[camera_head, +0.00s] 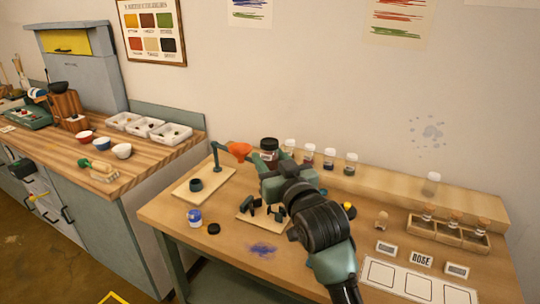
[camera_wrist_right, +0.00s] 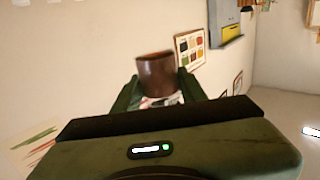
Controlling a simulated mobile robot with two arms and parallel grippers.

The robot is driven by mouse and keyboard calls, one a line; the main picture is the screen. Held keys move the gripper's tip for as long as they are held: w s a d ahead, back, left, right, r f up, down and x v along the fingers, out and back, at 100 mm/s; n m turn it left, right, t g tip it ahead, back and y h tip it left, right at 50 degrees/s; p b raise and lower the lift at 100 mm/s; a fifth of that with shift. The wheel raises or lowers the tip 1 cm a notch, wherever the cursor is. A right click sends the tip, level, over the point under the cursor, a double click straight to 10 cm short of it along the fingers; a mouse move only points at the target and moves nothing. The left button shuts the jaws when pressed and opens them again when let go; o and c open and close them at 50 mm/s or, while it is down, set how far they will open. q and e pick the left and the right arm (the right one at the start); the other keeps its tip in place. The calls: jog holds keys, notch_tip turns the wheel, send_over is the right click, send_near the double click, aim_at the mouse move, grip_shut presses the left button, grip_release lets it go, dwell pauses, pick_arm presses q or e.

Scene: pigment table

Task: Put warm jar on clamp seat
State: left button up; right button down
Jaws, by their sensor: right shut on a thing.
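A dark red-brown jar with a dark lid (camera_head: 268,146) is at the far end of my right gripper (camera_head: 266,165), upright in the head view. In the right wrist view the brown jar (camera_wrist_right: 157,76) sits between the two green fingers, which are shut on it. A small pale board with black clamp-like pieces (camera_head: 275,212) lies on the table, nearer than the jar and partly hidden by my right arm. I take this for the clamp seat. My left gripper is not in view.
A board with a green stand (camera_head: 216,160) and orange funnel (camera_head: 239,148) is left of the gripper. A blue-white jar (camera_head: 194,217) and black lid (camera_head: 213,228) lie in front. Several small jars line the back ledge (camera_head: 375,178). A wooden rack (camera_head: 448,233) is right.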

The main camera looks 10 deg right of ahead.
jog(key=shift+r, duration=0.65)
